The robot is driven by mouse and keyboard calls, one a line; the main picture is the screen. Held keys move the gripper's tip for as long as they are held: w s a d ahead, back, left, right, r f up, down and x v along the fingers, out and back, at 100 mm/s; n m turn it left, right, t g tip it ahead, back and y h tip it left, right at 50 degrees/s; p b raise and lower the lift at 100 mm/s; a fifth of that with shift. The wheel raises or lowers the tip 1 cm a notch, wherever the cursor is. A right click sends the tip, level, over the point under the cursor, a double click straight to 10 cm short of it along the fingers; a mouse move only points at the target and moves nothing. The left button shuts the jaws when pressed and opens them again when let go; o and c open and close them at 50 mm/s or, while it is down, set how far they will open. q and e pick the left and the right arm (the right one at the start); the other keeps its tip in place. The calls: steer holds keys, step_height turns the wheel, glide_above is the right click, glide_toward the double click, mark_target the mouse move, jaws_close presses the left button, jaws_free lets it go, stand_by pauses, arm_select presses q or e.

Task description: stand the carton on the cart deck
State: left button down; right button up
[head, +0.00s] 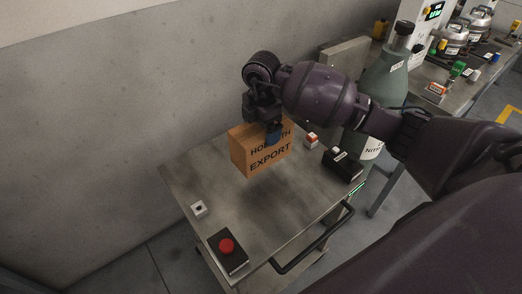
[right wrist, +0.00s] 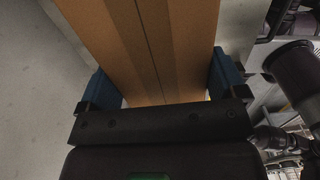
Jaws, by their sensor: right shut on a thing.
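The carton (head: 260,158) is an orange-brown box with black lettering that includes "EXPORT"; the upper word is partly hidden by a blue finger. It is upright over the far part of the grey metal cart deck (head: 245,212). I cannot tell whether its bottom touches the deck. My right gripper (head: 273,133) reaches down on it from above, shut on it. In the right wrist view the carton (right wrist: 150,45) fills the space between the two blue finger pads, with its taped seam showing. My left gripper is not in view.
A handle (head: 312,238) edges the cart. A green gas cylinder (head: 383,85) stands behind; the deck's middle is clear.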

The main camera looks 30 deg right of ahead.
steer(key=shift+f, duration=1.75)
step_height(320, 180, down, 5)
steer(key=shift+r+b, duration=0.15)
steer(key=shift+b, duration=0.5)
steer(key=o, duration=1.5)
steer(key=shift+f, duration=0.2)
step_height(320, 180, up, 12)
steer(key=shift+r+p, duration=0.15)
steer(key=shift+p, duration=0.85)
